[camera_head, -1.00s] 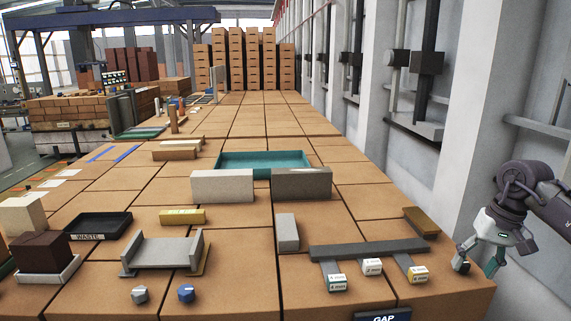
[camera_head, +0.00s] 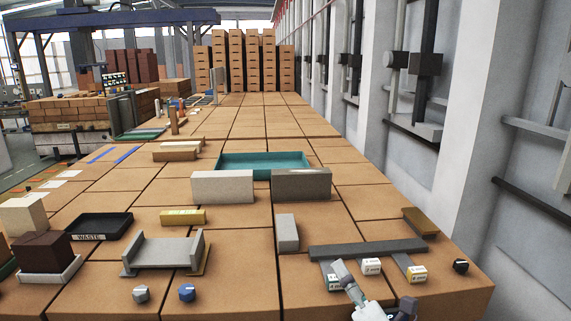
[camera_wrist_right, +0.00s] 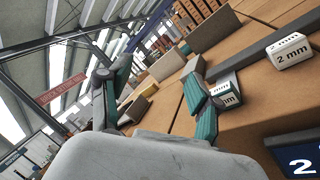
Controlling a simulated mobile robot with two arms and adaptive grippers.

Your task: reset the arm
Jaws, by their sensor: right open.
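My right gripper (camera_head: 373,292) is at the bottom edge of the head view, in front of the labelled white blocks. One finger reaches up beside the left block (camera_head: 334,281) and partly covers it. In the right wrist view the two fingers (camera_wrist_right: 158,75) stand wide apart with nothing held between them. A white block (camera_wrist_right: 225,88) shows close beside the right finger; I cannot tell whether they touch. A block marked 2 mm (camera_wrist_right: 288,50) lies further right. My left gripper is not in view.
A grey bar (camera_head: 367,248) lies behind the blocks. A dark knob (camera_head: 460,266) sits at the right. A grey channel piece (camera_head: 162,254), a black waste tray (camera_head: 100,228) and a teal tray (camera_head: 262,158) stand on the brick-coloured table. The wall side at right is clear.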

